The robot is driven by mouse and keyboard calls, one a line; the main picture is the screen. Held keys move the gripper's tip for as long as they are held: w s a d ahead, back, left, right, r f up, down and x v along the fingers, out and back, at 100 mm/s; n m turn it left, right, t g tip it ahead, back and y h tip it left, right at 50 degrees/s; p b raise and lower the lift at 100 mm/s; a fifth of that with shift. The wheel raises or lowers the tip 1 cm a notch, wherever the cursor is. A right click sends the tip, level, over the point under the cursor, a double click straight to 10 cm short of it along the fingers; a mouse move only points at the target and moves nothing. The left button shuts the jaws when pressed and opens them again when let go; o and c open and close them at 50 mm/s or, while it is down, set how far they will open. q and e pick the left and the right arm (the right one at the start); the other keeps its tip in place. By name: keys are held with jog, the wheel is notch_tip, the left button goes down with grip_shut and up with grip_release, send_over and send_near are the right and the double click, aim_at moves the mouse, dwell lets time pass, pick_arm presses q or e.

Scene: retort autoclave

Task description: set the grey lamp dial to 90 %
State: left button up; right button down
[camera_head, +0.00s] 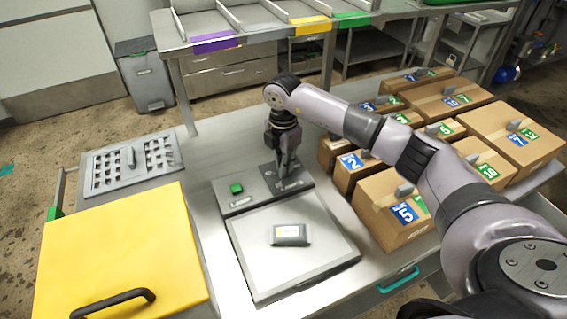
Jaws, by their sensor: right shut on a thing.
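A grey control box (222,204) sits at the back of a white light panel (255,232) on the steel table. A green button (236,188) is on the left of the box. My right gripper (283,178) points down at the right part of the box and is shut on the grey lamp dial there. The gripper covers most of the dial, so its setting cannot be read. A grey pouch with a pale label (290,235) lies on the light panel. My left gripper is not in view.
Several numbered cardboard boxes (380,204) stand on the right, close to my right arm. A yellow lid with a black handle (120,255) and a perforated metal tray (105,177) are on the left. Sorting bins with coloured labels (255,20) stand behind.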

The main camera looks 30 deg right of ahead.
jog(key=shift+r+m, duration=0.1)
jog(key=shift+m, duration=0.2)
dwell(0.4)
jog(key=c, duration=1.6)
grip_release()
jog(key=shift+c, duration=0.2)
notch_tip(320, 180, up, 12)
